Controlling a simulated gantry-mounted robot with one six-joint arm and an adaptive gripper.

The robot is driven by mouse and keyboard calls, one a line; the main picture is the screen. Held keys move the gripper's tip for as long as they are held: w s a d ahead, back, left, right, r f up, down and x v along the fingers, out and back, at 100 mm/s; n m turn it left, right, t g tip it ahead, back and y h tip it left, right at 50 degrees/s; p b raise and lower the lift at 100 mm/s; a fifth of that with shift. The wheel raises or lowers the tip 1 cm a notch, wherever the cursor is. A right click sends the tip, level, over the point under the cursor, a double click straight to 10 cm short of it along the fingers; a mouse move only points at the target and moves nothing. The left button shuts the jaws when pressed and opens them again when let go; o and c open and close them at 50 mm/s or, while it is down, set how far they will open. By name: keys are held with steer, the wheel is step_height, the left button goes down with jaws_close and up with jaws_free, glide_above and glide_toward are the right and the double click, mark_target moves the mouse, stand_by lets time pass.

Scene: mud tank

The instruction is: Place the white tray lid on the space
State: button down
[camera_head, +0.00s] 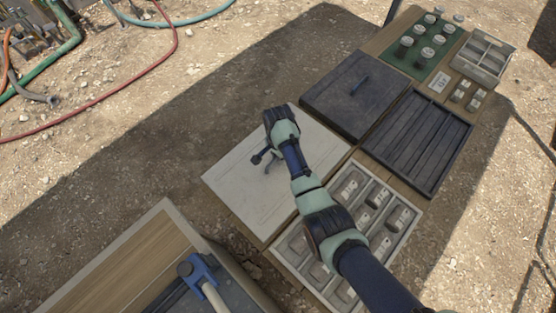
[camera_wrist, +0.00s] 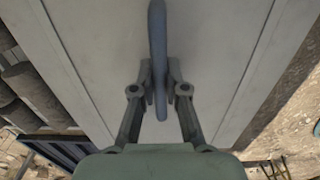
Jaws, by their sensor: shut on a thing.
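The white tray lid (camera_head: 236,185) is a broad flat panel near the middle of the head view. Its upright handle (camera_wrist: 157,35) is a thin grey-blue bar in the wrist view. My gripper (camera_wrist: 160,86) has one finger on each side of this handle and is shut on it. In the head view my gripper (camera_head: 266,160) is over the lid's middle, and my forearm covers part of its right side. I cannot tell whether the lid rests on something or hangs just above it.
A compartmented tray (camera_head: 388,182) of samples lies right of the lid. Beyond are a dark lid (camera_head: 340,85) and a dark ribbed tray (camera_head: 466,152). A green mat (camera_head: 425,62) holds several jars. A blue-headed hammer (camera_head: 197,268) is at the lower left. Bare ground lies left.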

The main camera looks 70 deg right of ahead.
step_height(320, 180, down, 3)
steer(key=shift+r, duration=0.25)
steer(key=c, duration=1.2)
jaws_free()
step_height(320, 180, up, 12)
steer(key=p, duration=0.3)
